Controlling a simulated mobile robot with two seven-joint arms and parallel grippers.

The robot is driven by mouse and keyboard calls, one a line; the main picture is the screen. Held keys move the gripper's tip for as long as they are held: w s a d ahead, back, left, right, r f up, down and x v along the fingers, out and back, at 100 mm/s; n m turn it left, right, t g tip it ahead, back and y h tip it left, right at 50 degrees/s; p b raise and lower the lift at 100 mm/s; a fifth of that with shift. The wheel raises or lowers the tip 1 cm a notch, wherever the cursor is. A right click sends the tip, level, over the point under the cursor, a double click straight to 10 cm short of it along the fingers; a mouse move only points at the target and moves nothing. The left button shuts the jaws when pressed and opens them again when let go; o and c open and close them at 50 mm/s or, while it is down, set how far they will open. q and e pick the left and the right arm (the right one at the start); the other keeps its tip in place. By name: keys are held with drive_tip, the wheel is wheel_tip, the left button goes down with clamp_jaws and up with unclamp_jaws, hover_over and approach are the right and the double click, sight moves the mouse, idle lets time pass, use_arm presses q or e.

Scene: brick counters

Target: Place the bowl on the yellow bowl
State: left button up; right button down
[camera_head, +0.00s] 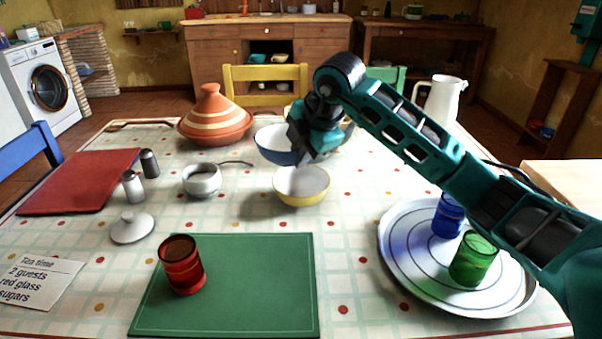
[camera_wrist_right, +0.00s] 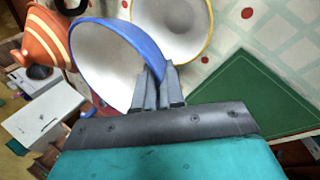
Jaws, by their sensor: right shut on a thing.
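The blue bowl (camera_head: 272,150), white inside, is in my right gripper (camera_head: 302,158), just behind the yellow bowl in the head view. In the right wrist view, the fingers (camera_wrist_right: 160,88) are shut on the rim of the blue bowl (camera_wrist_right: 108,62). The bowl looks tilted there. The yellow bowl (camera_head: 301,187), white inside, stands upright on the tablecloth, in front of and slightly right of the blue bowl. It also shows in the right wrist view (camera_wrist_right: 172,25), beside the blue bowl. My left gripper is in neither view.
A striped tagine (camera_head: 213,118) stands behind left. A white sugar bowl (camera_head: 202,180) with a spoon is left of the yellow bowl. A red glass (camera_head: 181,265) stands on the green mat (camera_head: 245,285). A round tray (camera_head: 405,255) holds blue and green glasses at right.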

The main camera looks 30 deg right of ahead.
wheel_tip(320, 180, down, 4)
drive_tip(key=shift+f+b, duration=0.1)
drive_tip(key=shift+b, duration=0.25)
drive_tip(key=shift+f+b, duration=0.4)
drive_tip(key=shift+f, duration=0.1)
drive_tip(key=c, duration=1.2)
unclamp_jaws()
drive_tip(key=shift+c, duration=0.2)
drive_tip(key=shift+r, duration=0.1)
